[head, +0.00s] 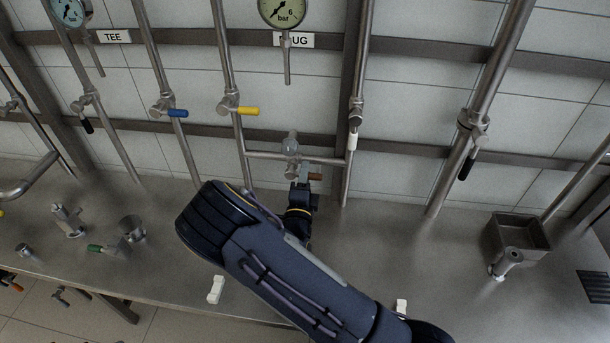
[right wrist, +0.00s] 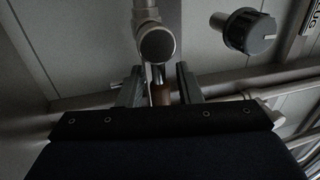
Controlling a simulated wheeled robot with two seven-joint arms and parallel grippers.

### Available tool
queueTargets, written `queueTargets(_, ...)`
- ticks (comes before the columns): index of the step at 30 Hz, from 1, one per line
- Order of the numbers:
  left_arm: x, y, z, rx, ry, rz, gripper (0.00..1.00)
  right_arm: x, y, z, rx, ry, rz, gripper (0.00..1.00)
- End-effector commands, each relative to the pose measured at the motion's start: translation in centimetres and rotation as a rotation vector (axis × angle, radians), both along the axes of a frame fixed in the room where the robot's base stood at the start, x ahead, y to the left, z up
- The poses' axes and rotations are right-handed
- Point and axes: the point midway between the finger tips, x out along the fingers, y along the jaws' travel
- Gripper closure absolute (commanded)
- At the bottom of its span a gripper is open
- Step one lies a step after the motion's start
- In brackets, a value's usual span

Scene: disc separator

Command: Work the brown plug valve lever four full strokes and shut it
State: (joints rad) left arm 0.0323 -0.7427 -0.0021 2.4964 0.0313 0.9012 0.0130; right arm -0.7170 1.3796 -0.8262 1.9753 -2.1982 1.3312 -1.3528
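The plug valve (head: 291,148) sits on a horizontal pipe below the partly covered "PLUG" label. Its brown lever (head: 315,176) sticks out to the right just below it. My right gripper (head: 303,184) is at the lever, with the arm reaching up from below. In the right wrist view the brown lever (right wrist: 160,94) lies between the two fingers (right wrist: 158,84), under the round metal valve end (right wrist: 157,44). A narrow gap shows on each side of the lever, so the fingers are open around it. My left gripper is not in view.
Blue (head: 177,113), yellow (head: 248,110) and white (head: 352,138) handled valves stand on nearby pipes. A black knob (right wrist: 249,31) is close to the right gripper. A green-handled funnel fitting (head: 131,229) and a metal box (head: 520,233) stand on the steel bench (head: 400,262).

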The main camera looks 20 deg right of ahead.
Motion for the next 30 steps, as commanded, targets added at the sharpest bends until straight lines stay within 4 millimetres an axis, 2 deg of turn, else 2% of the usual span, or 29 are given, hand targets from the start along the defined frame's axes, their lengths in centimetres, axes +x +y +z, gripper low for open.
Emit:
queueTargets(11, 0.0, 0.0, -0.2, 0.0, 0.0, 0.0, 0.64, -0.3, 0.2, -0.2, 0.003, -0.001, 0.001, 0.63)
queueTargets(22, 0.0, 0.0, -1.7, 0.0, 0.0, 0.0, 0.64, -5.2, 3.2, -1.4, 0.002, 0.0, 0.002, 0.63)
queueTargets(30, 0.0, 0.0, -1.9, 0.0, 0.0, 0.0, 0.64, -6.6, 3.9, -1.6, 0.002, 0.0, 0.0, 0.63)
